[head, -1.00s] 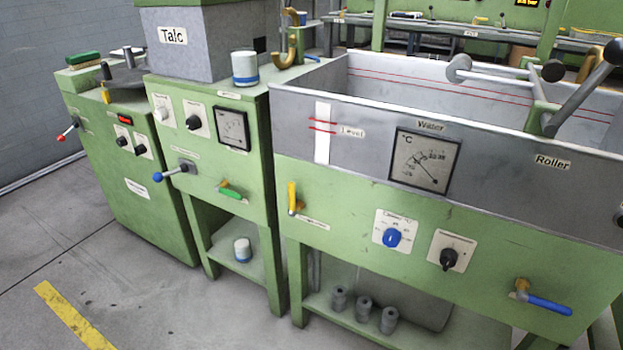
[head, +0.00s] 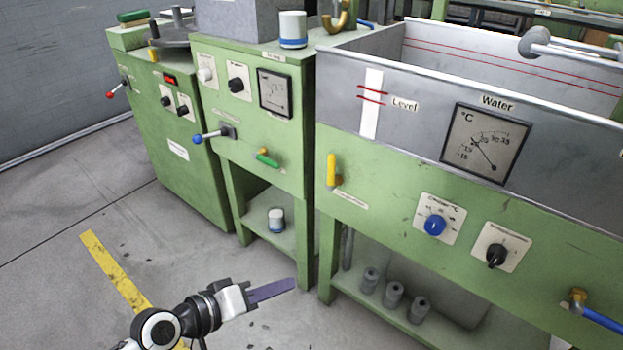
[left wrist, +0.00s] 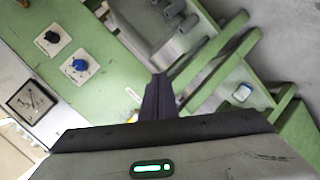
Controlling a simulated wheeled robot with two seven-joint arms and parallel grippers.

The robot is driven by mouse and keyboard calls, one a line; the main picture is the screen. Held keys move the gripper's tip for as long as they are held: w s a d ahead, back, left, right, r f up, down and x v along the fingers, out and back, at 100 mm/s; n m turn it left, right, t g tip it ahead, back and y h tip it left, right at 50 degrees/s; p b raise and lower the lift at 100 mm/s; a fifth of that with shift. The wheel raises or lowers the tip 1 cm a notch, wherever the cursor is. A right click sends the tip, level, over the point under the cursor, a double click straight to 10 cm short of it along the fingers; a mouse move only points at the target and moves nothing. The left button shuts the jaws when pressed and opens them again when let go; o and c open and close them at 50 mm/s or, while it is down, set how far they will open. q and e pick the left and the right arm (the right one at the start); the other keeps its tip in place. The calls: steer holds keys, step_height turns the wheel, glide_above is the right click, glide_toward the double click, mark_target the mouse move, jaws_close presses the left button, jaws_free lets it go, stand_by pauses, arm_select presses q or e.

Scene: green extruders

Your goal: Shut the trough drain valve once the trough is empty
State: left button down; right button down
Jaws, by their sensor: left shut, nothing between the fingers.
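The grey trough (head: 420,75) shows its inner far wall with two red lines; its floor is hidden, and no water surface shows in the visible part. Two valves sit on its green front: one with an upright yellow lever (head: 332,170) at the left, above a label too small to read, and one with a blue lever (head: 603,320) at the right edge, sloping down to the right. My left gripper (head: 285,287) is shut and empty, below and left of the yellow lever, touching nothing. Its dark fingers also show in the left wrist view (left wrist: 159,95). My right gripper is not in view.
A temperature gauge (head: 487,143), a blue knob (head: 435,226) and a black knob (head: 496,256) are on the trough front. Grey cylinders (head: 393,295) stand on the shelf below. The talc cabinet (head: 290,145) carries a green-handled valve (head: 267,158). Floor is free at the left.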

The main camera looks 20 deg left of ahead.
mark_target(331, 172)
arm_select(q)
steer(key=w+a+r+n+t+h, duration=0.1)
steer(key=w+a+r+n+t, duration=0.1)
steer(key=r, duration=0.5)
steer(key=w+a+r+n+t+h+b, duration=0.1)
steer(key=w+a+r+n+t, duration=0.1)
steer(key=w+a+r+n, duration=0.2)
steer(key=w+a+r, duration=0.3)
steer(key=shift+w+r, duration=0.3)
steer(key=shift+w, duration=0.05)
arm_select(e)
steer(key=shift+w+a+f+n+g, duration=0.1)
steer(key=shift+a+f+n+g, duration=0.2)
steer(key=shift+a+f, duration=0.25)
arm_select(q)
steer(key=shift+d, duration=0.1)
steer(key=s+d+x, duration=0.1)
steer(key=d+x, duration=0.1)
steer(key=x, duration=1)
steer(key=shift+d, duration=0.5)
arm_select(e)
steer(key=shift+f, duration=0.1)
arm_select(q)
steer(key=shift+d+r+m, duration=0.3)
steer(key=shift+m, duration=0.2)
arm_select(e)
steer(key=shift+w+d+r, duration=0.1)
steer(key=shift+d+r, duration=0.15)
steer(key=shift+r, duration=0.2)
